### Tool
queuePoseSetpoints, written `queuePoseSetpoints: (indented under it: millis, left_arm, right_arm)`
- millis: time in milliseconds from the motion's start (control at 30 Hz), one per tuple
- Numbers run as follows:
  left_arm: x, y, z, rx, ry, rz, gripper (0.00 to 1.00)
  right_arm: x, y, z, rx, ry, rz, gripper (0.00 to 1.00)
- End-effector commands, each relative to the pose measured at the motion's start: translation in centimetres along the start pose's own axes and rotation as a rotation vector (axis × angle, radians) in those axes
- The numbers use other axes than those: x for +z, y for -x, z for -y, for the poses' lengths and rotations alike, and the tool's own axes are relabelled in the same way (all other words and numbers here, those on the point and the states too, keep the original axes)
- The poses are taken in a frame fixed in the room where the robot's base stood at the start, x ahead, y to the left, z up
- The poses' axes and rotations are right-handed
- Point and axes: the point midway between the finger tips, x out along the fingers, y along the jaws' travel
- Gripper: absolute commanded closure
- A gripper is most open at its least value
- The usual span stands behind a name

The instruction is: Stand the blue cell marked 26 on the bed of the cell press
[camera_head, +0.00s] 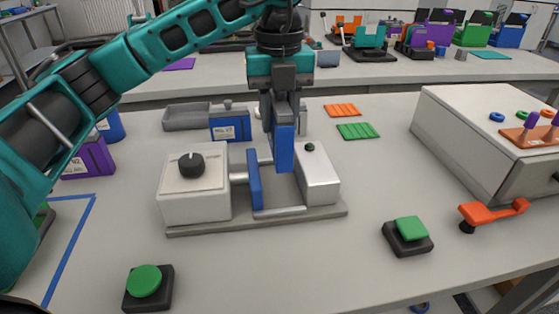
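The cell press (196,222) stands mid-table: a grey base, a white block with a black knob on the left, a blue upright plate on a rod, and a white block on the right. My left gripper (285,118) points down over it, shut on a blue cell (285,150). The cell is upright, seen nearly edge-on, with its marking not readable. Its lower end appears above the bed (280,211), in the gap between the blue plate (255,182) and the right block (317,178). My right gripper is not in view.
A blue labelled box (230,127) and a grey tray (186,116) stand behind the press. A purple cell (91,158) is at left. Green-button boxes are front left (146,284) and right (408,234).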

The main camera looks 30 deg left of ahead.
Motion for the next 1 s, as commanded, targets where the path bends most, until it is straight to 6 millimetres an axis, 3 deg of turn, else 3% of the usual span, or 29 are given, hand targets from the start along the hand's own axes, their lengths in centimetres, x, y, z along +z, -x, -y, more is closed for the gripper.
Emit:
queuePoseSetpoints:
  millis: [133, 367, 633, 1000]
  left_arm:
    - [0.0, -2.5, 0.0, -0.003, 0.000, 0.001, 1.00]
    - [0.0, -3.9, 0.1, -0.004, 0.000, 0.002, 1.00]
    - [0.0, -7.5, 0.0, -0.003, 0.000, 0.000, 1.00]
    - [0.0, -8.0, 0.1, -0.004, 0.000, 0.002, 1.00]
  right_arm:
    - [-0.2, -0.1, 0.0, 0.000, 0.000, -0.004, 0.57]
    - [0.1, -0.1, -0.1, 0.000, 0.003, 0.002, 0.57]
    - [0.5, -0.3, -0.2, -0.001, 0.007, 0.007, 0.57]
    - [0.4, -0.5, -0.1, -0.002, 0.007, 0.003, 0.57]
